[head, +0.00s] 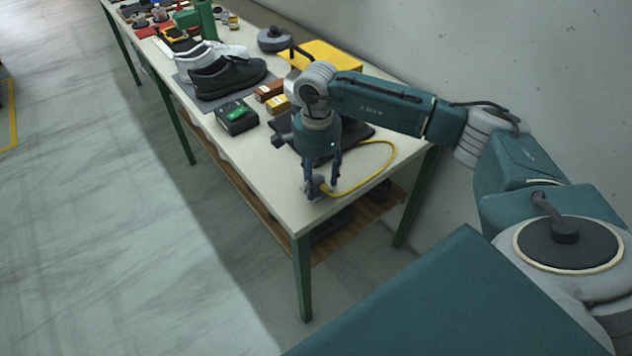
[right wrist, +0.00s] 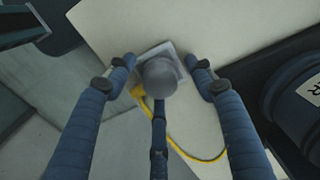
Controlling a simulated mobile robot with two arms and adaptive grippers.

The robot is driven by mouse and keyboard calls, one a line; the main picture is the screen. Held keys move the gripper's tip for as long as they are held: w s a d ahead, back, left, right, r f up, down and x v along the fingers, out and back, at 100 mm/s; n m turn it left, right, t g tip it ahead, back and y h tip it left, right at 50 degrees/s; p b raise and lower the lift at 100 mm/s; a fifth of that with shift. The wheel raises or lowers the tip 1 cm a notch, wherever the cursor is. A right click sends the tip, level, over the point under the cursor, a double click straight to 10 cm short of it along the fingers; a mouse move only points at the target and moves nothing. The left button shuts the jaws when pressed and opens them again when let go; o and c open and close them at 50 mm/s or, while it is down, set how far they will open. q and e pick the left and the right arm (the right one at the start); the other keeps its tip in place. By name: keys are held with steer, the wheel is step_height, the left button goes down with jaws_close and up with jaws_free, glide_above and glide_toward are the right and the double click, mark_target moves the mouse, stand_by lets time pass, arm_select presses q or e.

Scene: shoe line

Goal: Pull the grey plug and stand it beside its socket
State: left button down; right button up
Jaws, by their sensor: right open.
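The grey plug (right wrist: 160,78) shows in the right wrist view as a round, dark grey body over a light grey square socket plate (right wrist: 170,50). They are near the front corner of the table, and the socket (head: 314,189) is partly hidden by my fingers in the head view. My right gripper (head: 322,178) points down over the plug. In the right wrist view its fingers (right wrist: 160,72) are spread around the plug with gaps at both sides, holding nothing. How deep the plug sits is hidden from above. My left gripper is in neither view.
A yellow cable (head: 392,156) curves from beside the plug across the table (head: 262,170). The table edge is close to the plug.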

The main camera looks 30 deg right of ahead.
mark_target(317, 177)
stand_by(0.6)
jaws_close()
steer(key=shift+r, duration=0.15)
steer(key=shift+w+r, duration=0.1)
steer(key=shift+r, duration=0.25)
steer(key=shift+r+p, duration=1.55)
steer(key=shift+r, duration=1)
